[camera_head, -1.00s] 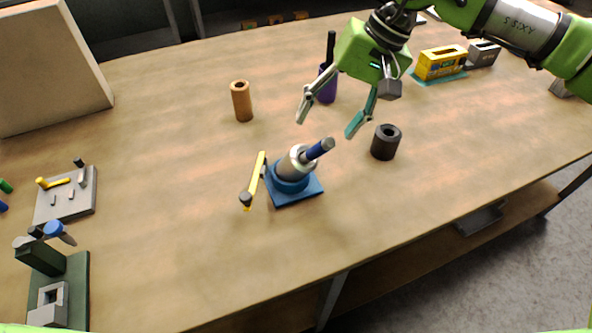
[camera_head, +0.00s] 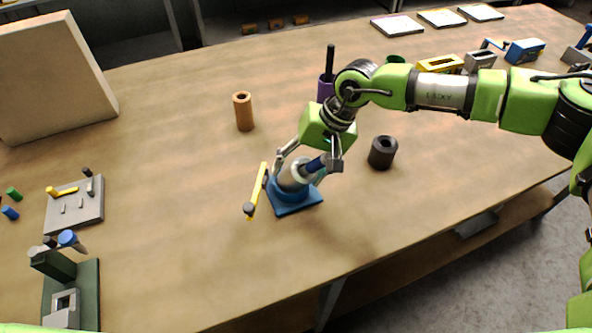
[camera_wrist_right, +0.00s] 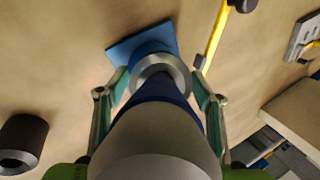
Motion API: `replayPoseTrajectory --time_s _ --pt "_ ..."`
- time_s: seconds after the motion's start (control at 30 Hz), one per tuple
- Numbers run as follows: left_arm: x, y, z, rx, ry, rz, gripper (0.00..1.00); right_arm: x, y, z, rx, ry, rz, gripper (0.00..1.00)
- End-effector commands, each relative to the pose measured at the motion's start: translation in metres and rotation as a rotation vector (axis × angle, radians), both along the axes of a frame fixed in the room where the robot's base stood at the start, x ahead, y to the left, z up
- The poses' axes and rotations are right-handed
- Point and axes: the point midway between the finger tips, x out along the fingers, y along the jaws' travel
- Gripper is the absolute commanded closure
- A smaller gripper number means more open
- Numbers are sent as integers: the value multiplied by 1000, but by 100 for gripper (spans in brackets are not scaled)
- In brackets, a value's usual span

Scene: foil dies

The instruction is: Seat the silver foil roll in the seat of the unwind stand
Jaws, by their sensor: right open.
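The silver foil roll (camera_head: 291,178) is in the blue unwind stand (camera_head: 294,207), leaning to the right, with a dark blue shaft (camera_head: 315,164) rising from its upper end. I cannot tell how deeply it sits. My right gripper (camera_head: 298,174) is open, with its fingers on either side of the roll and shaft. In the right wrist view the shaft's large grey end (camera_wrist_right: 155,150) fills the foreground. The roll's pale ring (camera_wrist_right: 163,68) lies between the open fingertips, above the stand's blue base (camera_wrist_right: 140,43). My left gripper is not in view.
A dark roll (camera_head: 382,153) is to the right and an orange roll (camera_head: 243,111) at the back left. A purple holder (camera_head: 325,88) is behind my arm. The front middle of the table is clear.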

Motion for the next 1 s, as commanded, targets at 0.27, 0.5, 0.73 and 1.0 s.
replayPoseTrajectory --time_s 0.27,0.5,0.73,1.0 --pt "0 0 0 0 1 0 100 0 1 -2 0 0 0 47" --pt "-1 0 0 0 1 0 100 1 1 0 2 -2 -1 91" --pt "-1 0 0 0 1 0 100 1 1 0 2 -2 -1 91" --pt "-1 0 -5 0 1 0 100 2 2 17 4 -4 -1 91"
